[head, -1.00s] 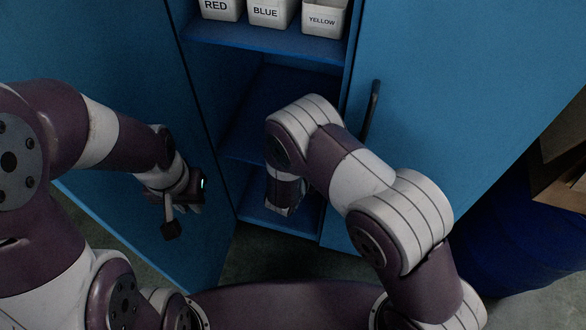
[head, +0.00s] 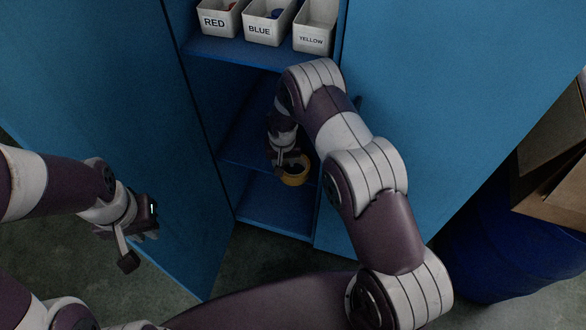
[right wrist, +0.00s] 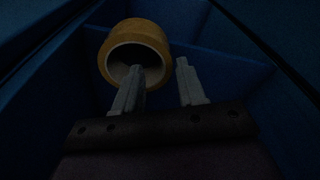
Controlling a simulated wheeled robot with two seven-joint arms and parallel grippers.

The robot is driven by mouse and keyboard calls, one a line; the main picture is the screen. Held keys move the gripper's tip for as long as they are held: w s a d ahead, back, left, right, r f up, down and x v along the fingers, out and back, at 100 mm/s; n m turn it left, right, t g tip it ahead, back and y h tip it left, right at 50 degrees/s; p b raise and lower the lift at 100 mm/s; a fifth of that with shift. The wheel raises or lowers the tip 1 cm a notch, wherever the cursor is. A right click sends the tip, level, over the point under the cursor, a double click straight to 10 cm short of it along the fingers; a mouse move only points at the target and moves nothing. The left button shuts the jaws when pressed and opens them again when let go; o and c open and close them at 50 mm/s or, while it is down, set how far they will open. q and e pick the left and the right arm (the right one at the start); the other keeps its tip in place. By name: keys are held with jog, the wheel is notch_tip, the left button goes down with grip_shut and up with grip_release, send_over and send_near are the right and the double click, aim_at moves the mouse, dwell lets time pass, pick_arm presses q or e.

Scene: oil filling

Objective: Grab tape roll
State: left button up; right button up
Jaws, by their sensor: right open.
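The tape roll (head: 297,181) is yellow-brown with a dark hole, inside the blue cabinet at middle-shelf height. Its rim is partly covered by my right gripper (head: 286,160). In the right wrist view, the tape roll (right wrist: 159,38) is tilted with its hole facing the camera. My right gripper (right wrist: 160,76) is open there: the left finger overlaps the hole, and the right finger is beside the roll's outer right edge. I cannot tell whether they touch it. My left gripper (head: 137,248) hangs at the left by the open door; its jaw opening is unclear.
Bins labelled red (head: 220,20), blue (head: 268,24) and yellow (head: 314,30) stand on the upper shelf (head: 235,51). Blue doors flank the cabinet opening. A blue barrel (head: 500,245) and cardboard boxes (head: 555,150) are at the right.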

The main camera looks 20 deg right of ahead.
jog(key=f, duration=0.1)
jog(key=w+f, duration=0.1)
jog(key=f, duration=0.3)
jog(key=shift+w+a+f, duration=0.15)
jog(key=shift+w+a, duration=0.1)
jog(key=shift+a, duration=0.05)
grip_shut()
